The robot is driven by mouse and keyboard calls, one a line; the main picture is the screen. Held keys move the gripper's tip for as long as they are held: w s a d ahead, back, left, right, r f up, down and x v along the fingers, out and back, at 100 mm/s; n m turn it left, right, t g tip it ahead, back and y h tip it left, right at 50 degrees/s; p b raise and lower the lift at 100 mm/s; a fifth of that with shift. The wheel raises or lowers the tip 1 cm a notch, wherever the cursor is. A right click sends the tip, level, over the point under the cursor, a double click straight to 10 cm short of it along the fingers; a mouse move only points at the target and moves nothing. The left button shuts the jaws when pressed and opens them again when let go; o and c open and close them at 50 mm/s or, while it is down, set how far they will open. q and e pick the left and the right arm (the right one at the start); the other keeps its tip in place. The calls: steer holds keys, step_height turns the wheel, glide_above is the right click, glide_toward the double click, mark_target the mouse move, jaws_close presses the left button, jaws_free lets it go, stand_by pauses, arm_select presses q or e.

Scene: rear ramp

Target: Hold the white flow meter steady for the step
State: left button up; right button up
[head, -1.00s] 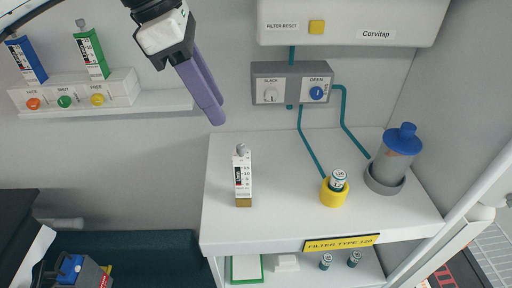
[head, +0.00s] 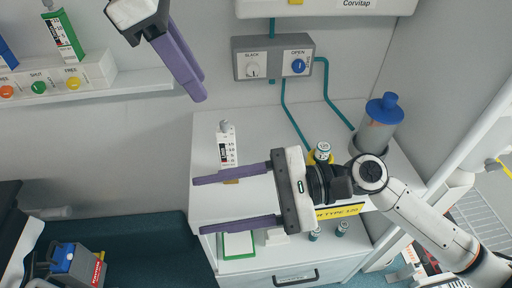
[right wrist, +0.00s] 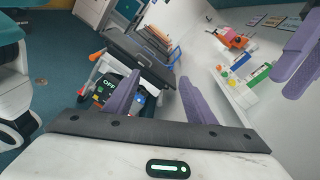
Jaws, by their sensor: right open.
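The white flow meter (head: 228,150) stands upright on the white cabinet top in the head view, toward its left side. Its brass-coloured foot is partly covered by the upper finger of my right gripper (head: 197,205). That gripper is open, fingers pointing left, with nothing between them; whether a finger touches the meter cannot be told. It also shows open and empty in the right wrist view (right wrist: 160,78), where I cannot make out the white meter. My left gripper (head: 202,88) hangs above and left of the meter, apart from it; its finger gap is unclear.
The cabinet (head: 215,125) also carries a blue-capped filter housing (head: 378,125) and a yellow cup (head: 312,158) holding a small cylinder. A grey valve box (head: 272,57) is on the wall. A shelf rack (head: 92,68) with green and blue meters is at left.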

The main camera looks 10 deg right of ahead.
step_height(320, 180, up, 5)
steer(key=w, duration=0.2)
steer(key=m+t+h, duration=0.2)
glide_toward(227, 129)
steer(key=x, duration=0.5)
steer(key=shift+w+f, duration=0.2)
steer(key=shift+f, duration=0.1)
step_height(227, 129, down, 7)
steer(key=m+g+h, duration=0.1)
steer(key=m, duration=0.4)
steer(key=x, duration=0.9)
steer(key=shift+w+a+f, duration=0.2)
steer(key=shift+w+f, duration=0.1)
steer(key=shift+f, duration=0.05)
